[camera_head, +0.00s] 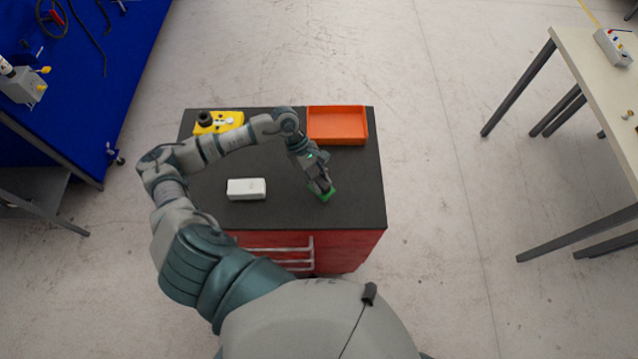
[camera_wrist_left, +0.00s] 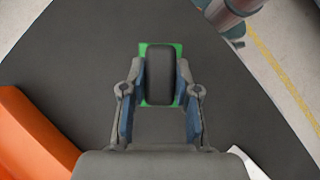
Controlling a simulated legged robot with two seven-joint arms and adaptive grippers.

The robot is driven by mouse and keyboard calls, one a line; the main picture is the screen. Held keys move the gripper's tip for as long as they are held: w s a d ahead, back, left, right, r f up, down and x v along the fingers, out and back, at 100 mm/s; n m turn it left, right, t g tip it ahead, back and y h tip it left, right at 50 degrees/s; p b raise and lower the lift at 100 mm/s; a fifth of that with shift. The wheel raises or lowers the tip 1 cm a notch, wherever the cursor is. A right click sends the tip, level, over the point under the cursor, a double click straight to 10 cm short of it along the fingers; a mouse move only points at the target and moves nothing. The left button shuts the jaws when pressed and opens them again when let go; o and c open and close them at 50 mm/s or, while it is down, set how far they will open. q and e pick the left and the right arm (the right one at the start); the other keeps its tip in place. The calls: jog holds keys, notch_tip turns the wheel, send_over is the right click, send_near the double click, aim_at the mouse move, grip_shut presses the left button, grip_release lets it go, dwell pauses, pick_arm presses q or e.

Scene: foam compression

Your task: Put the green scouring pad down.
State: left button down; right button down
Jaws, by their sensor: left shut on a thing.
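The green scouring pad (camera_head: 327,196) is at the tip of my left gripper (camera_head: 320,188), over the front right part of the dark cabinet top. In the left wrist view the green pad (camera_wrist_left: 143,50) shows behind and around a dark rounded block (camera_wrist_left: 160,75) between the fingers of my left gripper (camera_wrist_left: 159,100). The gripper is shut on it. Whether the pad touches the cabinet top I cannot tell. My right gripper is not in view.
On the dark cabinet top (camera_head: 350,215) are an orange tray (camera_head: 337,140) at the back right, a white block (camera_head: 246,189) at the left and a yellow box (camera_head: 208,129) at the back left. Bare top lies around the pad.

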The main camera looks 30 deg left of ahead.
aim_at(320, 186)
pick_arm(q)
notch_tip(320, 186, down, 2)
jog(key=shift+d+f+p, duration=0.1)
jog(key=shift+f+p, duration=0.15)
jog(key=shift+p, duration=0.25)
jog(key=shift+f, duration=0.5)
jog(key=shift+a, duration=0.35)
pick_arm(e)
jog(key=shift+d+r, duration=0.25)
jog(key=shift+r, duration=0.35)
pick_arm(q)
jog(key=c, duration=1)
grip_release()
jog(key=shift+a, duration=0.1)
jog(key=shift+o, duration=0.7)
jog(key=shift+d, duration=0.2)
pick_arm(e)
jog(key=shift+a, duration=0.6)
